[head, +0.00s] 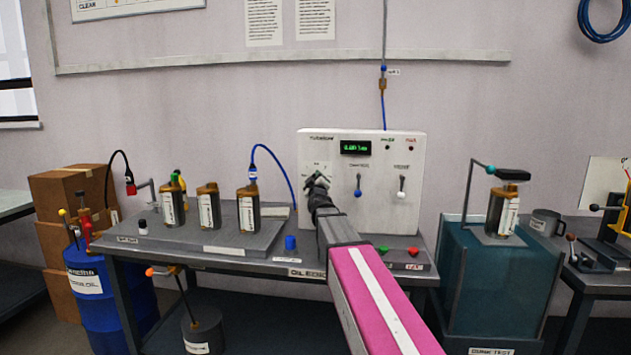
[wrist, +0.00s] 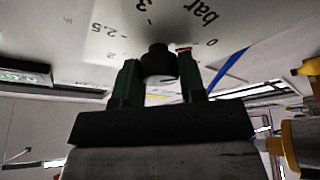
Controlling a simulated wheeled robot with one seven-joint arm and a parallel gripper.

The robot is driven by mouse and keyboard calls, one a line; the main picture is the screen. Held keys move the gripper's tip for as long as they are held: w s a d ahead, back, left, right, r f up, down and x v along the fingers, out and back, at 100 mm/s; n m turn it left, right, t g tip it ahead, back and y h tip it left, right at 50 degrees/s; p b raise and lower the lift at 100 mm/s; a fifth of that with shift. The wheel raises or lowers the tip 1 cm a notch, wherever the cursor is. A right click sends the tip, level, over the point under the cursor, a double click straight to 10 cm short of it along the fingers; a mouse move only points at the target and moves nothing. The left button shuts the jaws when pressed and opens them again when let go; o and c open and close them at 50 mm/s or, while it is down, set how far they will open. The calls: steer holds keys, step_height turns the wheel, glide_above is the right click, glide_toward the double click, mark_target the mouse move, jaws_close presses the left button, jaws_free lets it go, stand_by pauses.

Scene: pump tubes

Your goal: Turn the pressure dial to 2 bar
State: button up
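The pressure dial is a dark round knob (wrist: 158,62) on the white control panel (head: 400,155). In the wrist view, printed marks including 0, 2, 2.5, 3 and "bar" surround it. A small red mark shows by the right finger near the 0; I cannot tell whether it is the pointer. My gripper (wrist: 160,78) has one green finger on each side of the knob, and both appear to touch it. In the head view my gripper (head: 317,182) is at the panel's left side and hides most of the dial. The green display (head: 355,148) is too small to read surely.
A blue lever (head: 358,186) and a white-tipped lever (head: 401,188) are right of the dial. A blue hose (head: 278,160) arcs close to the panel's left edge. Metal canisters (head: 208,207) stand on the bench at left. A blue cap (head: 290,243) is in front.

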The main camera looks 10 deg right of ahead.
steer(key=shift+m, duration=0.6)
steer(key=shift+a+r+n+g+h, duration=0.1)
steer(key=shift+n+g+h, duration=1.2)
steer(key=shift+n, duration=4)
steer(key=shift+d+f+n+g+h, duration=0.1)
steer(key=shift+n+g+h, duration=1.2)
steer(key=shift+n, duration=4)
steer(key=shift+a+r+n+g+h, duration=0.1)
steer(key=shift+n+g+h, duration=1.15)
steer(key=shift+n, duration=4.05)
steer(key=shift+g+y, duration=0.45)
steer(key=shift+y, duration=0.2)
steer(key=o, duration=0.9)
